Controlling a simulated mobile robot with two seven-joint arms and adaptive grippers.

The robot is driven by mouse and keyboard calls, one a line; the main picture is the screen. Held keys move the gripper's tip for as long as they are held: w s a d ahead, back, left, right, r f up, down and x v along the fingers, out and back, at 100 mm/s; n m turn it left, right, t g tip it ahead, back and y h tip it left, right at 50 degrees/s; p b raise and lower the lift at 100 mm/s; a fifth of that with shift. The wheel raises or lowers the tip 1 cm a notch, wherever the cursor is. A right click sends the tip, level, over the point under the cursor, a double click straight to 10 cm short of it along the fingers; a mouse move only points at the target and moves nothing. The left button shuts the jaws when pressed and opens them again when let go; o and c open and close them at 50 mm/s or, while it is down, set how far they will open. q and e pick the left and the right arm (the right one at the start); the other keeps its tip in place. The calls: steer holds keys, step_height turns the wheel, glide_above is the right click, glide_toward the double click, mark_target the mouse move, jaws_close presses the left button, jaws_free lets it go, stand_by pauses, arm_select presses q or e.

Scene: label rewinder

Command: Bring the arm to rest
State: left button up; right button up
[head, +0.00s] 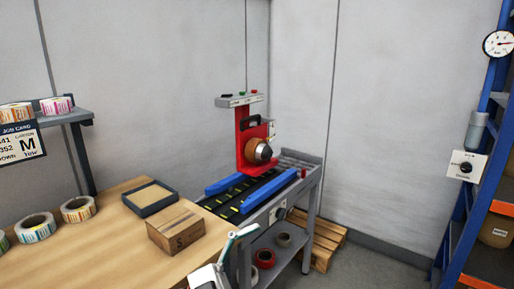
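No gripper fingers show in the head view. A white jointed piece with teal and dark parts (208,277) rises from the bottom edge in front of the machine table. I cannot tell whether it belongs to one of my arms. The label rewinder (243,137) stands at the back of the metal table, with a red upright and a grey top bar bearing small coloured buttons. A brown roll with a silver cone (260,151) sits on its front. Two blue rails (268,192) flank a dark bed with yellow marks.
A wooden bench (100,262) at left holds a cardboard box (176,228), a dark-rimmed tray (133,207) and label rolls (78,209). A shelf (75,117) hangs above. A pallet (325,238) lies behind the metal table. A blue rack (462,215) stands at right.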

arm_select(q)
steer(key=a+f+n+t+y, duration=0.5)
steer(key=f+n+t+y, duration=0.15)
steer(key=f, duration=0.25)
steer(key=a+f+n+t+y, duration=0.55)
steer(key=f+n, duration=0.25)
steer(key=f, duration=0.2)
steer(key=s+a+f+n+g+y, duration=0.1)
steer(key=s+a+f+g+y, duration=0.1)
steer(key=s+a+f, duration=0.2)
steer(key=s+a+f+n+g+y+b, duration=0.1)
steer(key=s+a+f+g+y, duration=0.1)
steer(key=s+f, duration=0.5)
steer(key=s+a+f+n+g+y, duration=0.2)
steer(key=s+a+f, duration=0.3)
steer(key=f, duration=0.5)
steer(key=shift+s+a+f+g+y+b, duration=0.3)
steer(key=shift+a+f+g+y, duration=0.1)
steer(key=shift+a+y, duration=0.4)
steer(key=shift+w, duration=0.1)
